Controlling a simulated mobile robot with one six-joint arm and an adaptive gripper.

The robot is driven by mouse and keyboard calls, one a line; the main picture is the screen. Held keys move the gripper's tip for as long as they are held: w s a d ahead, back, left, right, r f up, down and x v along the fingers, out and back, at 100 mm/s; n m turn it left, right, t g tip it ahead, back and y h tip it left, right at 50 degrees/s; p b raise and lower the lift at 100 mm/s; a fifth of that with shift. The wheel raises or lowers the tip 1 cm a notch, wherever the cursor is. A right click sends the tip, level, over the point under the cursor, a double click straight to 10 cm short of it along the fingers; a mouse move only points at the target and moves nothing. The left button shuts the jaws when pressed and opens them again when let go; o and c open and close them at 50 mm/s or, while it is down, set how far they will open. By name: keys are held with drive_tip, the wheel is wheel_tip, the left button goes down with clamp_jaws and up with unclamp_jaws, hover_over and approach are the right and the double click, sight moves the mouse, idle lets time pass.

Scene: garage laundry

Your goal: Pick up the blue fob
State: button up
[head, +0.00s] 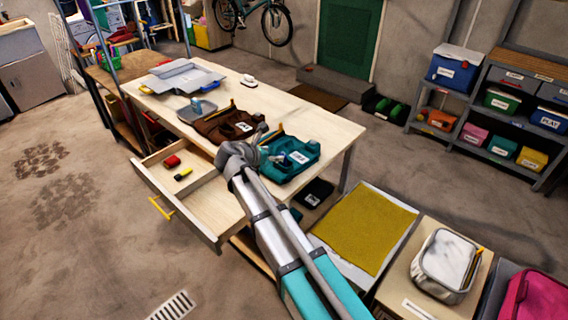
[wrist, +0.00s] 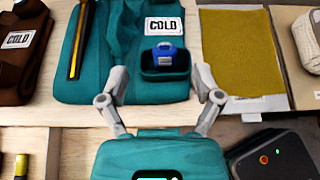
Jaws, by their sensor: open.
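The blue fob (wrist: 167,57) sits in a small open pocket on the front right of a teal bag (wrist: 120,75), below its white COLD label, in the wrist view. My gripper (wrist: 161,72) is open and empty, with its two grey fingers apart to the left and right of the pocket and the fob between and slightly beyond their tips. In the head view the teal bag (head: 283,171) lies at the near right end of the workbench, with my gripper (head: 262,142) over its left side. I cannot clearly make out the fob there.
A brown bag (head: 215,130) lies left of the teal one on the workbench (head: 255,90). A black device (wrist: 275,155) lies at lower right, and a mustard mat (head: 365,230) lies to the right.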

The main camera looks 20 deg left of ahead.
sight(283, 151)
drive_tip(key=shift+w+d+f, duration=0.1)
idle(0.3)
drive_tip(key=shift+b+x, duration=1.3)
drive_tip(key=shift+x, duration=1.2)
drive_tip(key=shift+d, duration=0.2)
drive_tip(key=c, duration=1)
